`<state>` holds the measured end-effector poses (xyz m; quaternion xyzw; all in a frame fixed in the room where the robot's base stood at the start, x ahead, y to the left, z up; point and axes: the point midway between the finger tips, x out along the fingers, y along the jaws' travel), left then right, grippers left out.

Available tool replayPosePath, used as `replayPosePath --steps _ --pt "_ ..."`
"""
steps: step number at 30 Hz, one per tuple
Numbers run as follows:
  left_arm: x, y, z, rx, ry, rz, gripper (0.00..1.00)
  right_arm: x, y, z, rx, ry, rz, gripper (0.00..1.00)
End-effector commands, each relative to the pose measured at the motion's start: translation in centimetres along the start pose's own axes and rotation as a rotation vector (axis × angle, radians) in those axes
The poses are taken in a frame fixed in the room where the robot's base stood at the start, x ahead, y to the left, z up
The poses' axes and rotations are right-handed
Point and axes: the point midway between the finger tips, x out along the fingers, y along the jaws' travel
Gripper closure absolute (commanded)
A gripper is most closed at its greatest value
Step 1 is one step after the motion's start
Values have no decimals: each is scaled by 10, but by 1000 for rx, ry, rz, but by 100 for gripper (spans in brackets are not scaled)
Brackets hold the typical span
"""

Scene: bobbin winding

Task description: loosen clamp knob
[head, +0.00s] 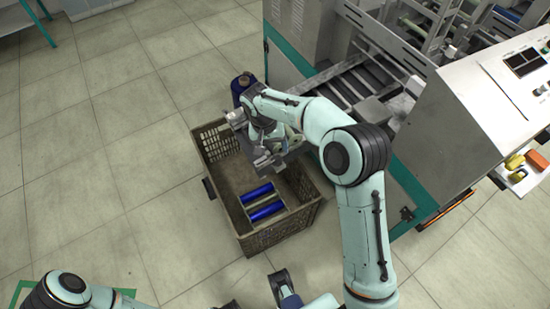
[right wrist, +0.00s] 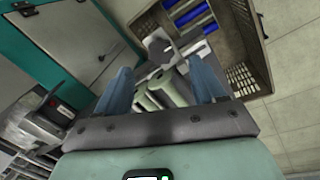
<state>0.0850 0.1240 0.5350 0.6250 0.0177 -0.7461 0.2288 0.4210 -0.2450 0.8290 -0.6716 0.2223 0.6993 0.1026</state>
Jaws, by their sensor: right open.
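A dark grey knob-like part (right wrist: 160,48), probably the clamp knob, stands beyond my fingertips in the right wrist view, near the crate's edge. My right gripper (right wrist: 168,80) is open, its two bluish fingers apart with nothing gripped. The knob-like part lies ahead of the gap, slightly left of its middle, and looks apart from both fingers. Pale green rollers (right wrist: 165,92) show between the fingers. In the head view my right gripper is over the crate's back right part, and its fingertips and the knob are hard to make out.
A brown crate (head: 246,244) holding blue bobbins (head: 266,209) stands on the tiled floor by the machine. The machine's sloped control panel (head: 500,85) is at the right. The floor to the left is clear.

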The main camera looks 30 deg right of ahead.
Motion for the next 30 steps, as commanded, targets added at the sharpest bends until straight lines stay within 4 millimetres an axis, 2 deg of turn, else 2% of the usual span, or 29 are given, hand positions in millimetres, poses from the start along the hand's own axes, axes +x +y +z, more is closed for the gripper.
replayPosePath --steps 1,3,9,14,21,22,27,30 --pt "2 0 0 0 1 0 57 13 0 1 0 -5 2 31" --pt "2 0 -1 0 3 1 57 26 0 1 0 -4 1 31" --pt "4 0 -2 1 7 2 57 51 0 0 -1 -2 0 31" --pt "4 0 -2 1 8 2 57 59 -1 0 -1 -1 -2 31" --pt "4 0 -3 1 8 2 57 60 -1 0 -1 -1 -2 31" --pt "4 0 -3 1 8 2 57 60 0 0 -1 -1 -2 34" --pt "4 0 -3 1 8 2 57 59 0 0 -1 -1 -2 87" --pt "4 0 -3 1 8 2 57 59 0 0 -1 -1 -2 87"
